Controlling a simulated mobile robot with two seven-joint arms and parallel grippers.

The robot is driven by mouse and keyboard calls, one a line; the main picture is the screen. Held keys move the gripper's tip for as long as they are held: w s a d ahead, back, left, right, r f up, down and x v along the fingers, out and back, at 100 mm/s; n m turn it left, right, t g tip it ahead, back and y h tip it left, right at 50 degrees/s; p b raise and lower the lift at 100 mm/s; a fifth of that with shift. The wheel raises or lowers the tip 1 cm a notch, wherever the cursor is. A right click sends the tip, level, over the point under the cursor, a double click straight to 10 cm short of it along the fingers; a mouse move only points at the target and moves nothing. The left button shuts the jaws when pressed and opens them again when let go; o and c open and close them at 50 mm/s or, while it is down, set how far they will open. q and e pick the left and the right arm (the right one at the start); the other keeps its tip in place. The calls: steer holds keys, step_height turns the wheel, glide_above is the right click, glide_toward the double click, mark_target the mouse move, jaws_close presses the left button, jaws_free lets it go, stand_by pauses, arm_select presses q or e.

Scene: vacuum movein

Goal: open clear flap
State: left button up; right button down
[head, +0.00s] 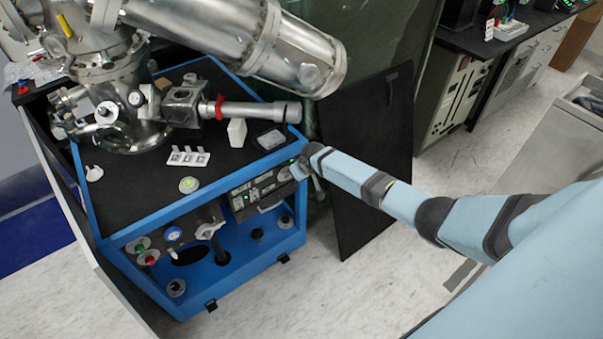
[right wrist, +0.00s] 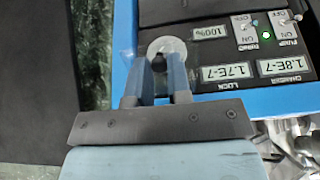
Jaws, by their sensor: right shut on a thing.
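My right gripper (right wrist: 157,68) is at the upper right corner of the blue-framed bench, by the control panel (right wrist: 245,40). My left gripper is out of view.
The blue bench (head: 215,281) has ports and knobs on its lower front. A steel vacuum chamber (head: 115,75) with a large tube (head: 245,45) stands over it. A black board (head: 372,150) leans just right of the bench. The floor in front (head: 300,310) is clear.

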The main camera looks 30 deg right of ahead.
steer(key=shift+w+r+g+p, duration=0.2)
steer(key=shift+r+g+p, duration=0.1)
steer(key=shift+r+g, duration=0.2)
steer(key=shift+w+r+g+p, duration=0.2)
steer(key=shift+r+g+p, duration=0.15)
steer(key=shift+g, duration=0.25)
steer(key=c, duration=1.1)
jaws_free()
steer(key=shift+r, duration=0.1)
steer(key=v, duration=0.7)
steer(key=p+v, duration=0.1)
steer(key=v, duration=0.5)
steer(key=shift+a+r, duration=0.2)
steer(key=shift+r, duration=0.2)
steer(key=shift+w, duration=0.1)
